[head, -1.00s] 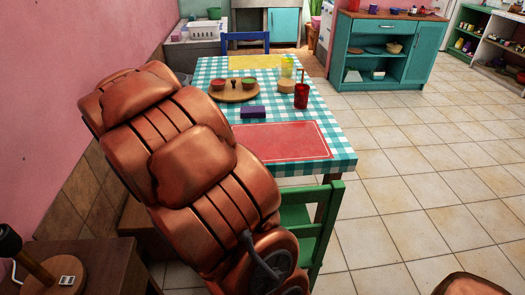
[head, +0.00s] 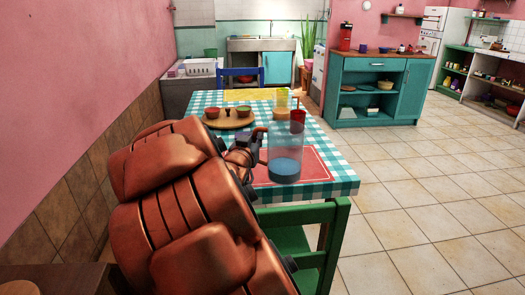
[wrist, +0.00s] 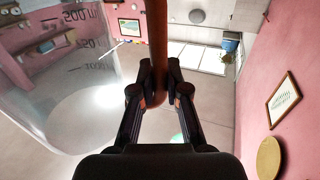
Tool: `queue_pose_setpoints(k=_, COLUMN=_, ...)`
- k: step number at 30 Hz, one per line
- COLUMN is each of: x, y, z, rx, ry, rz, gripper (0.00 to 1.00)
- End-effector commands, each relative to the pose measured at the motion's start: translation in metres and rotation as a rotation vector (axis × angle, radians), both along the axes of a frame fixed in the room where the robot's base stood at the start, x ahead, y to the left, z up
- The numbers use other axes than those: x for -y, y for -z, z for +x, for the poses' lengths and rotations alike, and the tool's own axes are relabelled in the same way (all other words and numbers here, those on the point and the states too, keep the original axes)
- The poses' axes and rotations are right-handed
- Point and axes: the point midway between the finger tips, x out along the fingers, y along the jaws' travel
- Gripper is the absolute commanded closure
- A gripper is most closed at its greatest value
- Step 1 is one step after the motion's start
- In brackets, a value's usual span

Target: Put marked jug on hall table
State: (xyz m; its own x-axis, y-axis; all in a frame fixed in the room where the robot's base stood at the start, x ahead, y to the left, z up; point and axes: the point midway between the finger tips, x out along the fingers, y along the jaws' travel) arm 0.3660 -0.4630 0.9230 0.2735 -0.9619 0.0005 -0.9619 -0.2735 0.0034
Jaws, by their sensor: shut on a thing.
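The marked jug (head: 286,145) is a clear cylinder with a blue lower part. It is upright in the head view, in front of the red mat; its height above the table cannot be told. In the wrist view its clear wall (wrist: 75,75) fills the left side and carries measuring marks. My gripper (wrist: 159,92) is shut on the jug's brown-orange handle (wrist: 158,45). In the head view my gripper (head: 245,150) is at the jug's left side, partly hidden by my arm. A dark wooden top (head: 50,279) shows at the lower left; whether it is the hall table is unclear.
A dining table with a checked cloth (head: 343,186) holds a round board with bowls (head: 229,121), a red cup (head: 298,117) and a red mat (head: 315,165). A green chair (head: 300,216) stands before it. The tiled floor (head: 430,200) at right is clear.

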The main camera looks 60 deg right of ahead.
Motion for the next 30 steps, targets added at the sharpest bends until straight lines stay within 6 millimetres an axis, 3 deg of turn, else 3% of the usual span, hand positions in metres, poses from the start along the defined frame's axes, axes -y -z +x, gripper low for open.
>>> queue_pose_setpoints(k=14, x=0.019, y=-0.002, z=0.016, rx=0.000, ry=0.001, rz=0.004, gripper=1.00)
queue_pose_setpoints(k=30, x=0.077, y=0.008, z=0.065, rx=0.001, ry=0.000, rz=-0.001, gripper=1.00)
